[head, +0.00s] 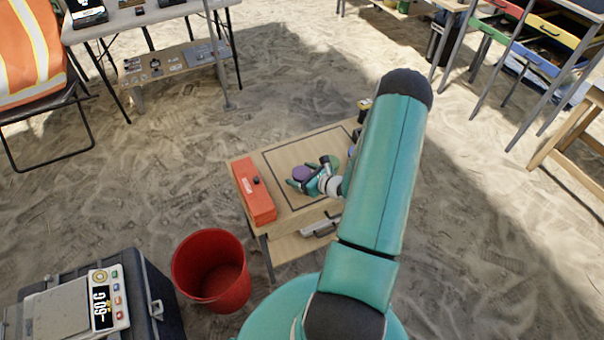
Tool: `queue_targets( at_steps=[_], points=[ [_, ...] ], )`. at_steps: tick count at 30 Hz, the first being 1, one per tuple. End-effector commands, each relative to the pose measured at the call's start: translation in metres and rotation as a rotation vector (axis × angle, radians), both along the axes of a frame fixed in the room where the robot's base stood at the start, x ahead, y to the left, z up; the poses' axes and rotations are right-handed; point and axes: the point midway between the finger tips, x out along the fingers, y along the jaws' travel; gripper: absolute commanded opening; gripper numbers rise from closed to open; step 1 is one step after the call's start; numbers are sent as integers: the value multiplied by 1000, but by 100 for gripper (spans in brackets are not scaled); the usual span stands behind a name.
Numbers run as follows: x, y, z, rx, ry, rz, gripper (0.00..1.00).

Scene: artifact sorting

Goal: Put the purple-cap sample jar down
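The purple cap of the sample jar (301,173) shows over the small wooden table (284,218), inside or above a dark outlined square on its top. My gripper (304,177) is right at the jar, with its teal and dark fingers around the purple cap. The jar's body is hidden by the gripper. The view is too small to tell whether the fingers press on the jar or whether its base touches the table.
An orange-red case (254,191) lies along the table's left edge. A black-and-yellow item (364,105) stands at the table's far edge, by my arm. A red bucket (211,270) and a scale (90,300) are at the lower left. Sand around is mostly clear.

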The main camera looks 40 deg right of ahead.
Motion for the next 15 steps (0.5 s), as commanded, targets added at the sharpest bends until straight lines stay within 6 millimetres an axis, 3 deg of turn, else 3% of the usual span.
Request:
queue_targets(
  at_steps=[9, 15],
  points=[
    [0, -2, 4, -2, 0, 1, 77],
    [-29, -6, 15, -2, 2, -1, 77]
  ],
)
